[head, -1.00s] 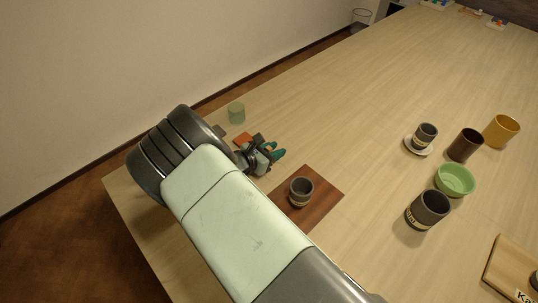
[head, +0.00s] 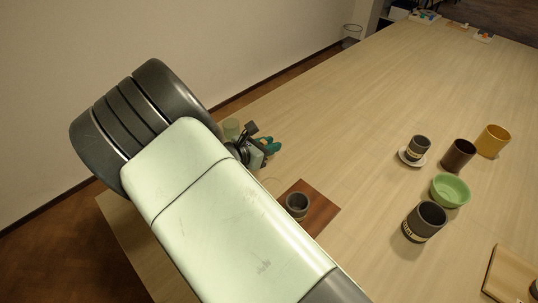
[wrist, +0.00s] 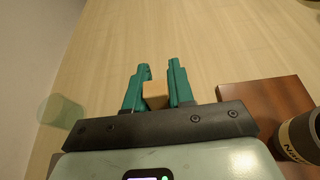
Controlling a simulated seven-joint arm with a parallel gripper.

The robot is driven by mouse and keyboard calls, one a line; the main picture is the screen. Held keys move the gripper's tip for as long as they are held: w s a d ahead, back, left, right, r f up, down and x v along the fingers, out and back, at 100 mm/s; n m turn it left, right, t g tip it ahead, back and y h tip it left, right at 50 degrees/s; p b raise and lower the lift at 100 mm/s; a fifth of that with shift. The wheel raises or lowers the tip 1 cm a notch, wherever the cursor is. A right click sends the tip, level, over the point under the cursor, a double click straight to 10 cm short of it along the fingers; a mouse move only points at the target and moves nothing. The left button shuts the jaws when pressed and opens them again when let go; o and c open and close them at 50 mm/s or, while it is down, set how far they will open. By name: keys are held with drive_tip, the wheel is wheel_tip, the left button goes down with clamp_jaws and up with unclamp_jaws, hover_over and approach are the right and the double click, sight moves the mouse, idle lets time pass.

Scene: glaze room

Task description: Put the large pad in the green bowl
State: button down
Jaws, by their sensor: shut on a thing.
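My gripper (wrist: 154,88) has teal fingers and is shut on a small tan block-like pad (wrist: 155,95), which shows between the fingertips in the wrist view. I cannot tell its full size from this view. In the head view my gripper (head: 268,145) is at the table's far left part, partly behind my arm, and the pad is not clearly visible there. The green bowl (head: 450,190) stands on the right side of the table, well apart from my gripper. It looks empty and is out of the wrist view.
A dark cup (head: 297,206) stands on a brown board (head: 322,211) near my arm. A pale green cup (head: 231,128) is behind my gripper. Around the bowl are a dark mug (head: 425,221), a brown cup (head: 458,155), a yellow cup (head: 492,141) and a cup on a saucer (head: 411,161). The middle is clear.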

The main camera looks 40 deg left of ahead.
sight(451, 187)
drive_tip(key=shift+r, duration=0.3)
